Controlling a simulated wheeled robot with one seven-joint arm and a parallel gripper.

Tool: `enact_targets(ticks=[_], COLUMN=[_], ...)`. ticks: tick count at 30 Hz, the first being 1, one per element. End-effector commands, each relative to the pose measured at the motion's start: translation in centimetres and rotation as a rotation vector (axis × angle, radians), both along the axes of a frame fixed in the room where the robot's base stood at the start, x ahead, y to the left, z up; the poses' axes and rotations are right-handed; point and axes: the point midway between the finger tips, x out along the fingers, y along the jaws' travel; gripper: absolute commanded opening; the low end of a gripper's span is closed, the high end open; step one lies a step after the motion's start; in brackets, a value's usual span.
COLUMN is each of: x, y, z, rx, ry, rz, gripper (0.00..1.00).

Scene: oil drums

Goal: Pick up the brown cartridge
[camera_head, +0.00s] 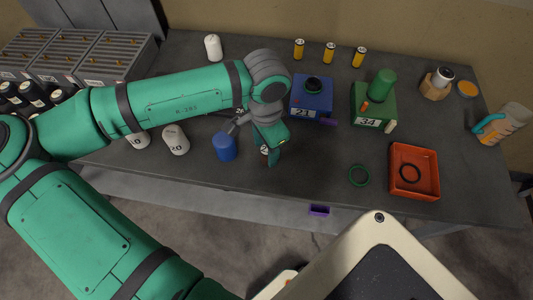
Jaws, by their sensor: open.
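My gripper (272,150) is over the middle of the table, pointing down, with its jaws open. A small, partly hidden object (264,150) with a reddish-brown tint shows right at the fingers. It may be the brown cartridge, but it is too small and covered to be sure. I cannot tell whether the fingers touch it. My green arm reaches in from the left and hides part of the table. A brown block (432,92) with a pale round piece on top stands at the back right.
A blue canister (225,147) stands close left of my gripper. A blue box (311,97) and a green box (373,105) stand behind right. A red tray (414,190) and green ring (359,175) lie at right. White bottles (175,140) stand left. The table's front edge is near.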

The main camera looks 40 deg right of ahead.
Motion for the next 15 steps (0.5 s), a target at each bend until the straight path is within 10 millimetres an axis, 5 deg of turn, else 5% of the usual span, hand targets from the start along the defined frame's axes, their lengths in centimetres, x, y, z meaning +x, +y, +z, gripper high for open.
enact_targets(ticks=[12,15], x=[0.0,0.0], y=[-0.2,-0.2], z=[-1.9,-1.9], rx=[-0.001,-0.001], ry=[0.000,0.000], rz=[-0.002,-0.002], gripper=[0.47,0.28])
